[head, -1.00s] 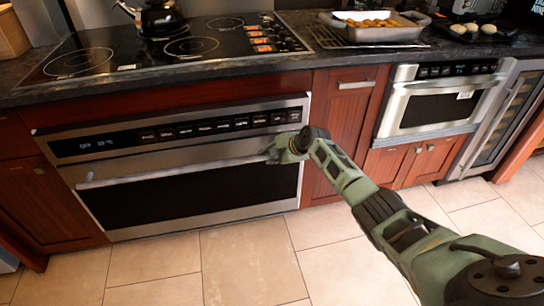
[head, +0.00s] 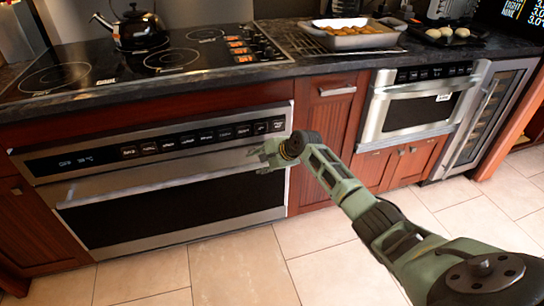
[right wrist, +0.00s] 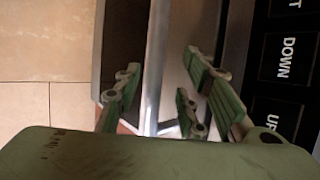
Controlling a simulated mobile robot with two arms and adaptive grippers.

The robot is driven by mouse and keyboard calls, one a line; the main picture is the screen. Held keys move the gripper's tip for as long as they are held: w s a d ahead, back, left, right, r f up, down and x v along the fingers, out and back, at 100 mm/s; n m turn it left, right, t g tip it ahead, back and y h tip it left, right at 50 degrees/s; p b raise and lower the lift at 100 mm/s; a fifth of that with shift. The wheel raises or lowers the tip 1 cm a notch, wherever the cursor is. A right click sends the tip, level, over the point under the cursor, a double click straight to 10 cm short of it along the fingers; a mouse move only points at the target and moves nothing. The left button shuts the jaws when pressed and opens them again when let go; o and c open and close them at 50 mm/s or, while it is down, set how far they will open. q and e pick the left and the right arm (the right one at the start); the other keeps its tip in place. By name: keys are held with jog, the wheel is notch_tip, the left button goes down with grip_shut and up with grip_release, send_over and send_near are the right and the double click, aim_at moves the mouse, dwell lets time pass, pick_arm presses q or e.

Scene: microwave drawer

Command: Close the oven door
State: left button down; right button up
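The oven (head: 165,160) is on the left under the cooktop, with a black control panel. Its steel door (head: 180,208) with a dark window looks nearly upright; I cannot tell whether a small gap is left at its top. A long bar handle (head: 150,184) runs across the door. My right gripper (head: 268,154) is at the right end of the handle. In the right wrist view the right gripper (right wrist: 162,75) is open, its fingers apart on either side of the pale handle bar (right wrist: 157,65). Contact is not clear. My left gripper is not in view.
A kettle (head: 137,30) stands on the black cooktop (head: 95,62). A tray of food (head: 352,40) is on the counter. A microwave drawer (head: 418,103) and a glass-fronted cooler (head: 490,115) are at the right. The tiled floor (head: 235,265) before the oven is clear.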

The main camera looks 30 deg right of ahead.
jog(key=v, duration=0.8)
jog(key=shift+s+r, duration=0.15)
jog(key=shift+r, duration=0.15)
